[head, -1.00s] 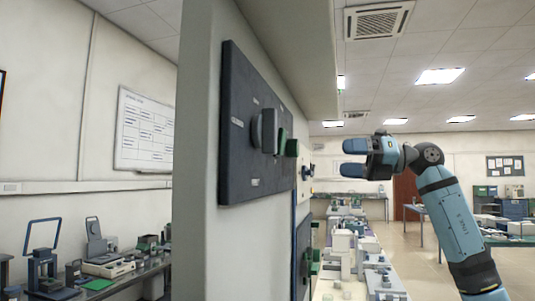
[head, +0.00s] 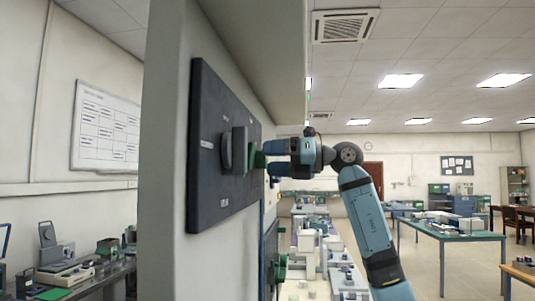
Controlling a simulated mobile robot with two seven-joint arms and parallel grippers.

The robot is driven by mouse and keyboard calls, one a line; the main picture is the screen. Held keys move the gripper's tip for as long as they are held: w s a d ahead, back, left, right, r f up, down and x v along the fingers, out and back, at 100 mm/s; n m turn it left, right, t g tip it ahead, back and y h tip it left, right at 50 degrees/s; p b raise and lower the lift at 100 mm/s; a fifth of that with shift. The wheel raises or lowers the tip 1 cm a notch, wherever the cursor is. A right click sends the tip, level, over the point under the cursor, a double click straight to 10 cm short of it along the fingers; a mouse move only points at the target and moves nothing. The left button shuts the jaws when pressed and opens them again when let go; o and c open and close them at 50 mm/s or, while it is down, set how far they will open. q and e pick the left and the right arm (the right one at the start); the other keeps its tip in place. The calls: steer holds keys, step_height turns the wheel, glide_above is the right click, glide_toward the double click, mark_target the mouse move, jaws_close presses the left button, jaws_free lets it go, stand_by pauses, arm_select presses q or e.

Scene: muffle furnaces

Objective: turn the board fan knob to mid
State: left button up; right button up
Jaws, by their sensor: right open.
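A dark control board (head: 208,190) is fixed on the pale wall panel, seen at a steep angle. A grey knob (head: 238,150) sticks out of its middle. A green part (head: 258,159) stands just behind the knob. Small labels on the board are too small to read. My right gripper (head: 271,158) comes in from the right with its blue fingers open, pointing left at the board. Its fingertips are close to the green part in the picture; I cannot tell whether they touch it. My left gripper is not in view.
Below the right arm, a bench (head: 318,290) holds several pale items. A bench with instruments (head: 75,272) runs along the left wall under a whiteboard (head: 106,126). A green-topped table (head: 455,231) stands at right, with open floor around it.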

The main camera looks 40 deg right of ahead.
steer(key=shift+x, duration=0.8)
steer(key=c, duration=0.9)
steer(key=shift+m, duration=0.4)
steer(key=shift+m+p, duration=0.5)
steer(key=m+p, duration=0.1)
steer(key=m, duration=0.2)
steer(key=m+p, duration=0.2)
steer(key=m, duration=0.2)
steer(key=shift+m, duration=0.3)
steer(key=shift+m+p, duration=0.6)
steer(key=shift+m, duration=0.6)
